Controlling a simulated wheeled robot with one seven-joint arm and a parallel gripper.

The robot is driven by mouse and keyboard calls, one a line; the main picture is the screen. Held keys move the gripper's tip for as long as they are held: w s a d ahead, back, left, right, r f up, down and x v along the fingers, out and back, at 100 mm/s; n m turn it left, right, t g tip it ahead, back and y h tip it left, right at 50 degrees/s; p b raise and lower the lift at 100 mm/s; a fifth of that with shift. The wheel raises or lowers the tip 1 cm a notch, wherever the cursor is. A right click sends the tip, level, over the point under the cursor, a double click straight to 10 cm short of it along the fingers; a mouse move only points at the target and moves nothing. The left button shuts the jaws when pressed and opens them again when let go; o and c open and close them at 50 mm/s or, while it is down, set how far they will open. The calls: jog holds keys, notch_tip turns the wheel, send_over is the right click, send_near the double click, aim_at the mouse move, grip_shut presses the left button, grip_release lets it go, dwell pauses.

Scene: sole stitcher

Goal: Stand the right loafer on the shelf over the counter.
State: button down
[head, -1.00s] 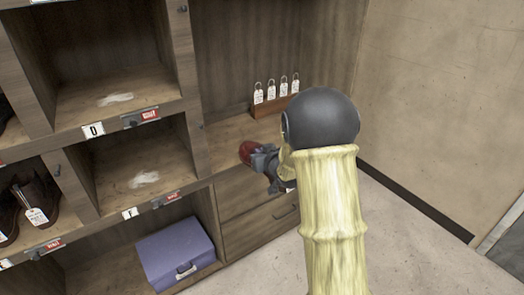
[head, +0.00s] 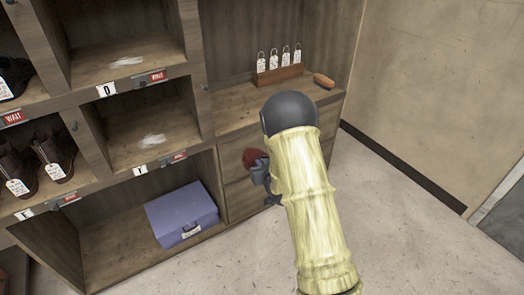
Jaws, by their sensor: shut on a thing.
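My gripper (head: 262,175) is mostly hidden behind my own arm, with only part of its grey jaws showing. It is shut on a dark red thing (head: 253,157), which looks like the loafer; only a small part shows, so I cannot tell left from right shoe. It appears in front of the drawers (head: 240,190), below the counter's front edge in the picture. The wooden counter (head: 228,115) lies behind it. I cannot make out a shelf over the counter in this view.
On the counter stand a wooden rack (head: 279,75) with several white tags and a wooden-backed brush (head: 324,81). Cubbies at left hold dark brown shoes (head: 52,160); two tagged cubbies are empty of shoes. A blue-violet case (head: 181,217) sits low. Floor at right is clear.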

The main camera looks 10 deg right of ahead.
jog(key=s+f+m+h, duration=0.1)
jog(key=s+f, duration=0.6)
jog(key=f, duration=0.6)
jog(key=shift+d, duration=0.15)
